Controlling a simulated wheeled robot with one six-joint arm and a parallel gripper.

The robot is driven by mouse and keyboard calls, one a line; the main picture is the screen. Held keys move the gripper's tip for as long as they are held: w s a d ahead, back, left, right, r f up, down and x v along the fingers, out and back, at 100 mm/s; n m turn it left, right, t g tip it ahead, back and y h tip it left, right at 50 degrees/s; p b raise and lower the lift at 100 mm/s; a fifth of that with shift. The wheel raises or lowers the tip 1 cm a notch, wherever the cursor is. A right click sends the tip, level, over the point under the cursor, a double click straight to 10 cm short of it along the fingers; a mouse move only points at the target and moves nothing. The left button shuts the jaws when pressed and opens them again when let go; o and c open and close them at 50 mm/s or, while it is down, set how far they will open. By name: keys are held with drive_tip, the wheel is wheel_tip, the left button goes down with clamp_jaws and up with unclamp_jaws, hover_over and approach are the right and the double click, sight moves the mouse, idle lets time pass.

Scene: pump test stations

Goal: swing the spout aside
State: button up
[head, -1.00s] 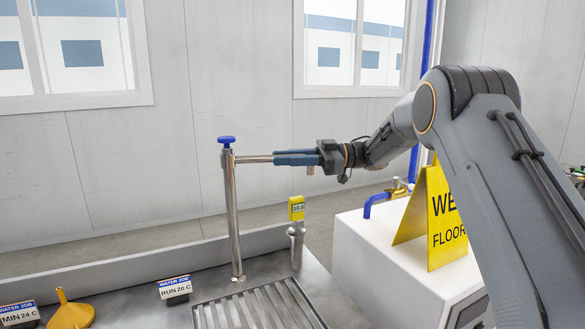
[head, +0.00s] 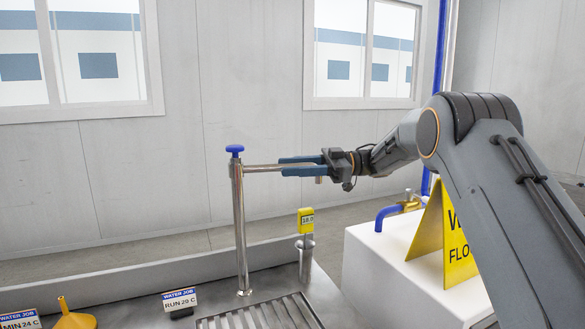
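The spout (head: 262,168) is a thin metal tube running right from the top of an upright steel post (head: 239,225) with a blue knob (head: 235,149). Its short downturned outlet (head: 320,180) shows below my gripper. My gripper (head: 281,166) reaches in from the right, level with the spout. Its two blue fingers point left and show a gap, one above and one below the spout's line in the picture. The gripper looks open. The fingers partly hide the spout's outer part, and I cannot tell whether they touch it.
Below is a steel counter with a slotted drain (head: 262,312). A yellow gauge reading about 10.0 (head: 306,221) stands in a metal holder (head: 305,262). A yellow funnel (head: 75,318) and WATER JOB cards (head: 180,299) are at left. A yellow wet-floor sign (head: 428,232) stands on a white cabinet (head: 372,268).

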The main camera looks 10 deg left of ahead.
drive_tip(key=shift+d, duration=0.2)
drive_tip(key=b+v, duration=0.1)
drive_tip(key=v, duration=0.6)
drive_tip(key=shift+w+d+b, duration=0.15)
drive_tip(key=shift+d+b, duration=0.05)
drive_tip(key=shift+b, duration=0.2)
drive_tip(key=shift+r, duration=0.15)
